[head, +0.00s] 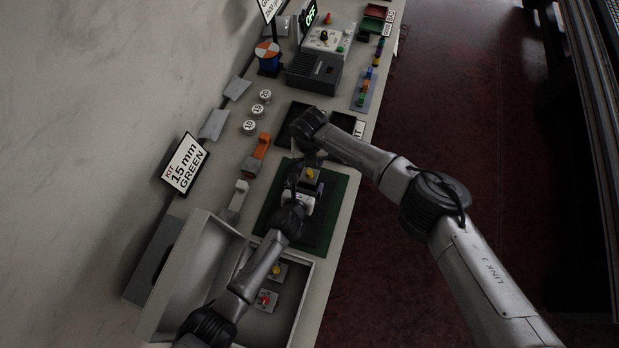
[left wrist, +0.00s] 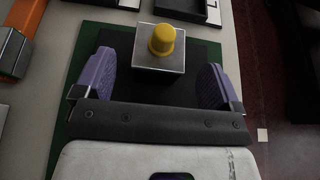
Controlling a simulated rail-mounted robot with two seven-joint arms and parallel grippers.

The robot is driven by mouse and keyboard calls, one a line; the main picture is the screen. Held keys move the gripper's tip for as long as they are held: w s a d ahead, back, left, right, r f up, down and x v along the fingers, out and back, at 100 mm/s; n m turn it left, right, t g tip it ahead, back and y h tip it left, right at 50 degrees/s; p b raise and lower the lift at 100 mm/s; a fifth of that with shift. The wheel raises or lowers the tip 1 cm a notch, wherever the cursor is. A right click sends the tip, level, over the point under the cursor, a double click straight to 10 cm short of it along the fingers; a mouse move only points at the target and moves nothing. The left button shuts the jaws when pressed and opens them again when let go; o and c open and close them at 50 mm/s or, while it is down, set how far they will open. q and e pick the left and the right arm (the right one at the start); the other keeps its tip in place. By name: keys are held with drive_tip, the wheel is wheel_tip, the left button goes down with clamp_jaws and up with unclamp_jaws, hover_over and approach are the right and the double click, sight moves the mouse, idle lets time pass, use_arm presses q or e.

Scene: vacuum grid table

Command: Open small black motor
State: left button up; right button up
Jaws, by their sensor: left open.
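A small dark block with a grey metal top and a yellow knob (head: 309,173) stands on the green and black mat (head: 342,190) in the head view. I take it to be the small black motor. In the left wrist view its square top (left wrist: 158,62) and yellow knob (left wrist: 162,40) show just ahead of my left gripper. The left gripper (left wrist: 155,76) is open, its purple fingers apart on either side, with no visible contact. It also shows in the head view (head: 304,186). My right gripper (head: 315,158) is small and dark just beyond the block; its jaws are unclear.
An open grey box (head: 310,290) at the near end holds parts with yellow and red knobs. An orange tool (head: 258,152) and round numbered weights (head: 249,126) lie left of the mat. A sign (head: 185,163) stands at the left edge. Dark trays lie beyond the mat.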

sight(310, 179)
use_arm(q)
drive_tip(key=shift+x, duration=1.3)
drive_tip(key=shift+c, duration=0.4)
drive_tip(key=c, duration=1.3)
use_arm(e)
drive_tip(key=shift+o, duration=0.3)
drive_tip(key=d+n+y, duration=0.1)
drive_tip(key=n, duration=0.1)
drive_tip(key=shift+n, duration=0.4)
drive_tip(key=s+d+r+n+t+y, duration=0.1)
drive_tip(key=s+d+r+n+y, duration=0.2)
drive_tip(key=n, duration=0.7)
drive_tip(key=shift+n, duration=0.3)
drive_tip(key=x, duration=0.3)
drive_tip(key=w+x, duration=0.1)
drive_tip(key=x, duration=0.3)
drive_tip(key=w+x, duration=0.1)
drive_tip(key=x, duration=0.3)
drive_tip(key=shift+f, duration=0.1)
